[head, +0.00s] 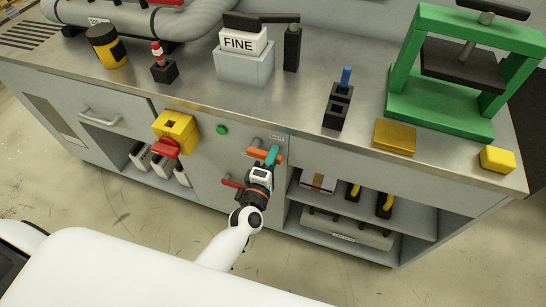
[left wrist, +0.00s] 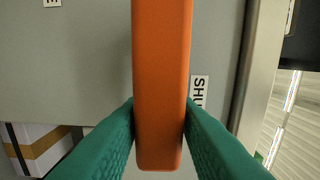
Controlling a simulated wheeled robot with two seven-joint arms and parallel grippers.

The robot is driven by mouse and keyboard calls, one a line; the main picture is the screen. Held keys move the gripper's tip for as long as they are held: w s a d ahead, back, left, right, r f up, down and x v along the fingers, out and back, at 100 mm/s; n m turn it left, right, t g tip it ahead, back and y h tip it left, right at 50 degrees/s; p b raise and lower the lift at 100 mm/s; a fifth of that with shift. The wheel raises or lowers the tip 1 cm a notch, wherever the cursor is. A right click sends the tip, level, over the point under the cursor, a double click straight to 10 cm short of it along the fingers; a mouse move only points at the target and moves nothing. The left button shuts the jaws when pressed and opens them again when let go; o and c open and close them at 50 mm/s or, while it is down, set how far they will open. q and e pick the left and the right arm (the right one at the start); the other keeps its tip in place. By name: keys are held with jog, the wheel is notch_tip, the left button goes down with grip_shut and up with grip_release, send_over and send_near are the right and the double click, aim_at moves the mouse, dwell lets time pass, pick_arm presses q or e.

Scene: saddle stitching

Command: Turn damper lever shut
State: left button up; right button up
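The orange damper lever (head: 256,153) is on the grey front panel of the bench, below the steel top. In the left wrist view the lever (left wrist: 162,70) runs upright through the middle of the picture. My left gripper (head: 269,156) is at the lever, its teal fingers (left wrist: 160,112) pressed against both sides of the bar near its end. A white label beginning "SHU" (left wrist: 199,89) is on the panel just right of the lever, partly covered by a finger. The lever's pivot is not clear in either view. My right gripper is not in view.
A red handle (head: 233,183) sticks out below left of the lever. A yellow box with a red knob (head: 176,133) and a green button (head: 221,130) are to the left. Open shelves (head: 405,215) are at right. A green press (head: 440,105) stands on the bench top.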

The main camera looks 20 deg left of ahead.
pick_arm(q)
jog(key=o, duration=0.3)
jog(key=shift+s, duration=0.1)
jog(key=s+b, duration=0.1)
jog(key=s, duration=1)
jog(key=shift+s+a, duration=0.2)
jog(key=shift+s, duration=0.2)
